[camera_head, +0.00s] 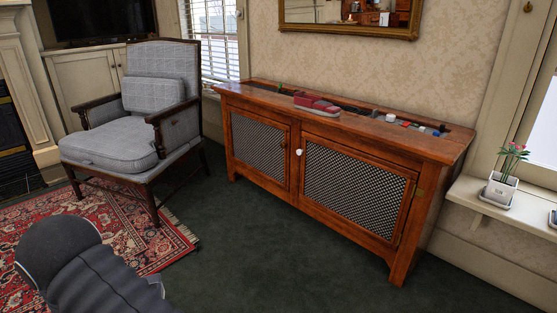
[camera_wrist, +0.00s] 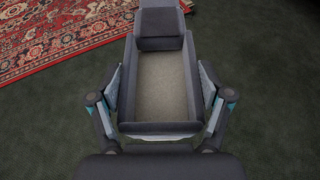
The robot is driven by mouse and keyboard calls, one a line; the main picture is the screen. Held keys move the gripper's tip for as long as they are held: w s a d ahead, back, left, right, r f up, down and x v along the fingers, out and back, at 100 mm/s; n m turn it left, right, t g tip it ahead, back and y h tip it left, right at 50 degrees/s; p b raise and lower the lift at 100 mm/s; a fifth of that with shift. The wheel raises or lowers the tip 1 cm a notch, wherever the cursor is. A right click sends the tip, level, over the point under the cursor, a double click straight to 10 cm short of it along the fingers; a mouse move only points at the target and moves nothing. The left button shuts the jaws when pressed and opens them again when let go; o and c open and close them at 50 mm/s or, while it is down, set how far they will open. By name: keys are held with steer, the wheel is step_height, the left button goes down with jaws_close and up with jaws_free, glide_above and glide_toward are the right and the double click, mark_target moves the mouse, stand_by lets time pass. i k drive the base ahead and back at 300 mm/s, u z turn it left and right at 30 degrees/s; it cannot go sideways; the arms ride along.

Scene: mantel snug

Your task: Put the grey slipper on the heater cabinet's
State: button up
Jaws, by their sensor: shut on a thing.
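The grey slipper (camera_wrist: 160,128) fills the middle of the wrist view, with a dark grey rim and toe part and a beige inside. My gripper (camera_wrist: 161,98) has a finger on each side of it and is shut on it. Green carpet shows below. The wooden heater cabinet (camera_head: 285,178) stands against the wall in the head view, with two mesh doors, both closed. Its top carries a dark red slipper-like thing (camera_head: 317,102) near the middle. Neither my gripper nor the grey slipper can be made out in the head view.
Several small things, one a red block (camera_head: 406,124), lie along the cabinet top's back right. A grey armchair (camera_head: 110,157) stands left of the cabinet, by a red patterned rug (camera_head: 118,232). A potted plant (camera_head: 500,190) stands on the right sill. Open carpet (camera_head: 270,255) lies before the cabinet.

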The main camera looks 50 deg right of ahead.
mark_target(375, 128)
steer(key=u, duration=0.6)
steer(key=i, duration=2.55)
steer(key=z, duration=3.85)
steer(key=i, duration=1.2)
steer(key=u, duration=0.05)
